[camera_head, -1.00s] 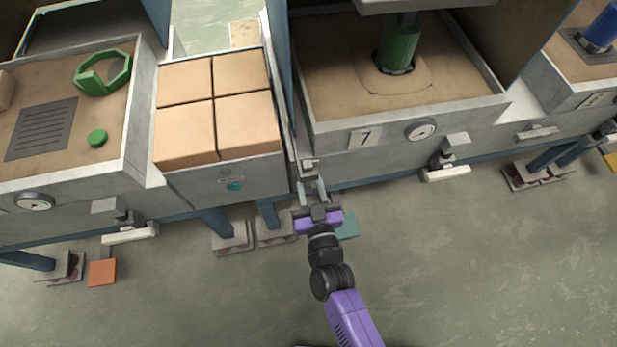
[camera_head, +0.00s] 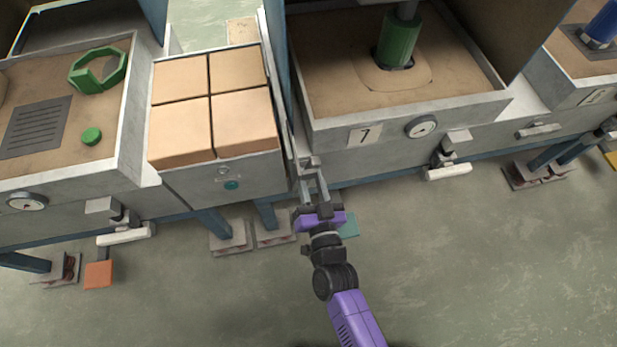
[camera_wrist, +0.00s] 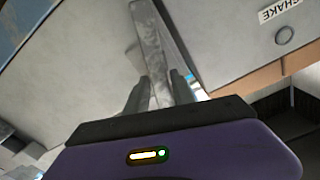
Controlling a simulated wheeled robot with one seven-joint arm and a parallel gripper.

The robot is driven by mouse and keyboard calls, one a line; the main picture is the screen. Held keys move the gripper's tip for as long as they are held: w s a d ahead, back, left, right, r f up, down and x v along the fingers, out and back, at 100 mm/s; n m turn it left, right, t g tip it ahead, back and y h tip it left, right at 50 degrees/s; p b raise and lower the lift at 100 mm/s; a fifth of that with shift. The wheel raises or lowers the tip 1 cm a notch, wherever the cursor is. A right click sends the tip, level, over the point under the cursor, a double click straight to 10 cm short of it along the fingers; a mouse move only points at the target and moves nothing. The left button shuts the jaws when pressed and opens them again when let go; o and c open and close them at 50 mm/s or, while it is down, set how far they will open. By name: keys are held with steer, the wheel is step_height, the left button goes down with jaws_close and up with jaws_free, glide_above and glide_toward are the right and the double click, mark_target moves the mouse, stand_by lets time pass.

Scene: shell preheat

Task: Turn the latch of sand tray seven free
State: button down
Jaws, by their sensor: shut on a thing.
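Sand tray seven (camera_head: 400,106) is a grey-rimmed tray of brown sand with a "7" plate (camera_head: 364,135) and a dial on its front. The latch (camera_head: 307,162) is a grey metal piece at the tray's front left corner. In the wrist view the latch is a worn grey bar (camera_wrist: 150,45) running down between my fingers. My gripper (camera_head: 314,187) is below the corner, its two grey fingers closed on the bar. They also show in the wrist view (camera_wrist: 158,92). The bar's lower end is hidden by the gripper body.
A box of tan blocks (camera_head: 232,171) stands close on the left. A second sand tray (camera_head: 125,150) with a green ring (camera_head: 97,71) lies beyond it. A green cylinder (camera_head: 398,40) stands over tray seven's sand. The front floor is clear.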

steer(key=shift+w+d+f+m+b, duration=0.1)
steer(key=shift+d+f+m+b, duration=0.25)
steer(key=shift+m+b, duration=1.45)
steer(key=shift+w+d+f+m+b, duration=0.15)
steer(key=shift+f+m+b, duration=0.4)
steer(key=shift+m, duration=2.4)
steer(key=shift+s+d+f+m+b, duration=0.1)
steer(key=shift+d+f+m+b, duration=0.15)
steer(key=shift+m+b, duration=1.6)
steer(key=shift+m+p, duration=0.45)
steer(key=shift+m, duration=0.25)
steer(key=c, duration=1.2)
jaws_free()
steer(key=shift+w, duration=0.1)
steer(key=shift+c, duration=0.2)
steer(key=v, duration=0.8)
